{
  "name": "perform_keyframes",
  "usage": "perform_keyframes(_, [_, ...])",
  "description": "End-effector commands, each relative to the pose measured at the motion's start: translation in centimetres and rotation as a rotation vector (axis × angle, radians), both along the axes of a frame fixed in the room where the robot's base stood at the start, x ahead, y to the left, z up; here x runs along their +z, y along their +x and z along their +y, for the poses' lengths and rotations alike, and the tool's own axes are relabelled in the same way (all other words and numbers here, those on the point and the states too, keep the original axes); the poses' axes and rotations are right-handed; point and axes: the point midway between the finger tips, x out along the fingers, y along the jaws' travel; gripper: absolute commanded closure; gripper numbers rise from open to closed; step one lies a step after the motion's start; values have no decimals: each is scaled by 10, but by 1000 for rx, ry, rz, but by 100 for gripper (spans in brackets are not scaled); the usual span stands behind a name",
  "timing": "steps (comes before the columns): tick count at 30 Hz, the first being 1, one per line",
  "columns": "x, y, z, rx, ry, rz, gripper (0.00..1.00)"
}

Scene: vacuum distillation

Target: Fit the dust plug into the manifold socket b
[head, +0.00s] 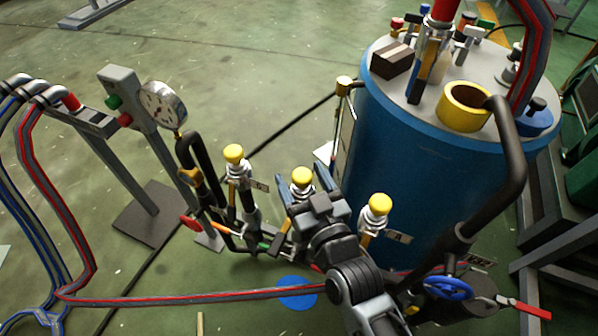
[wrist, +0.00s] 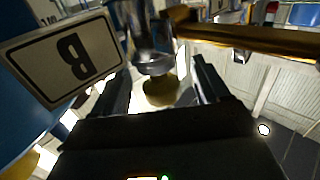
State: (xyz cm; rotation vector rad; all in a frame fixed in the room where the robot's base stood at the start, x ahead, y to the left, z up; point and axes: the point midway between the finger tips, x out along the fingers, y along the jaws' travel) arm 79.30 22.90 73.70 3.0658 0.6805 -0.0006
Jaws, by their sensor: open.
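A yellow round dust plug (head: 301,177) sits at the top of the middle metal socket, in line with it. In the wrist view the yellow plug (wrist: 160,92) is against the end of the metal manifold socket b (wrist: 152,45), beside a white label B (wrist: 68,60). How deep it sits cannot be told. My gripper (head: 304,187) is open, with one finger on each side of the plug; in the wrist view the gripper (wrist: 162,72) shows gaps between its fingers and the plug. My gripper hides most of this socket in the head view.
Similar yellow-topped sockets stand left (head: 234,154) and right (head: 378,206), the right one labelled A. A blue drum (head: 420,190) stands close behind on the right. A pressure gauge (head: 162,105) and a red-striped hose (head: 180,299) are on the left. Open floor lies at the back left.

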Motion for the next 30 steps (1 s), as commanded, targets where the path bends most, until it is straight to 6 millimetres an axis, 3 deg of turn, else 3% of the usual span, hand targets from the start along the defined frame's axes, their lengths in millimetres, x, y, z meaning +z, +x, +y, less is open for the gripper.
perform_keyframes(6, [-1,-34,-15,2,-2,1,25])
perform_keyframes(12, [0,-50,-23,0,0,0,25])
perform_keyframes(30, [0,-53,-25,0,0,-1,25])
